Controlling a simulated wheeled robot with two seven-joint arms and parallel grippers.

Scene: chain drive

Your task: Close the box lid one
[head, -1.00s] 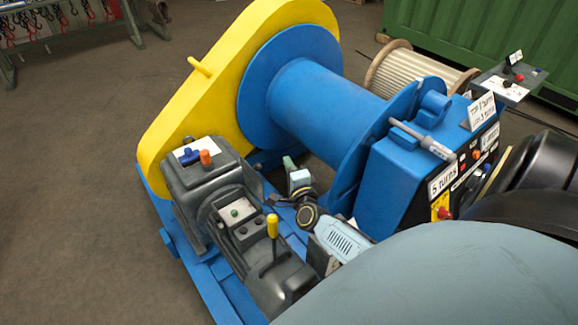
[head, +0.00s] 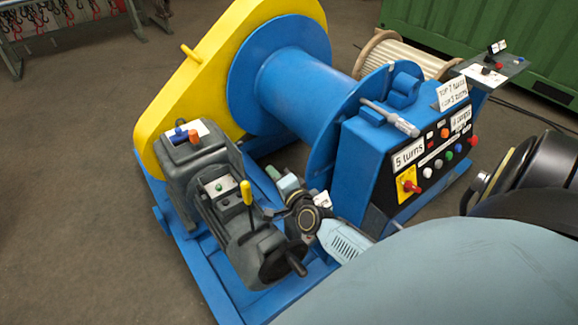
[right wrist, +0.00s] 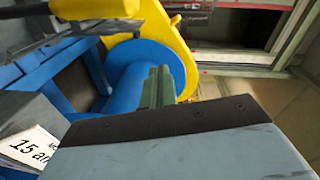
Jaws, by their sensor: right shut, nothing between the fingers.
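I cannot make out a box lid for certain in either view. The blue control box (head: 360,150) stands in the middle, with labels and buttons on its front. The grey gearbox and motor unit (head: 190,165) lies to its left on the blue frame. My right gripper (head: 285,180) is between these two, over the frame; its fingers are shut and empty. In the right wrist view the closed fingers (right wrist: 157,88) point toward the blue drum, apart from it as far as I can see. My left gripper is out of view.
The yellow chain guard (head: 225,65) and blue winch drum (head: 305,75) rise behind. A yellow-handled lever (head: 247,195) stands up from the motor unit, close left of my right gripper. A screwdriver-like tool (head: 392,118) lies on the control box. The floor at left is clear.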

